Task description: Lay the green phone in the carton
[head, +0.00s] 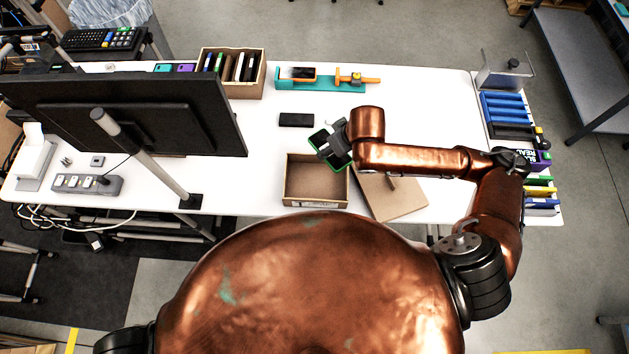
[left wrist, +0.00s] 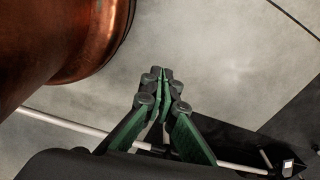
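The green phone (head: 342,161), dark-faced with a green edge, is held in my right gripper (head: 332,150) in the head view. It is tilted, over the far right corner of the carton. The gripper's fingers are shut on it and partly cover it. The open brown carton (head: 316,202) stands near the table's front edge, and its visible floor looks empty. My left gripper (left wrist: 163,76) shows in the left wrist view, with its fingertips together and nothing between them, above the floor. It is not in the head view.
A brown board or flap (head: 400,204) lies right of the carton, under my right arm. A black flat item (head: 296,120) lies behind the carton. A teal tray (head: 318,86) and a box of upright items (head: 245,91) stand farther back. A monitor (head: 150,115) blocks the left side.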

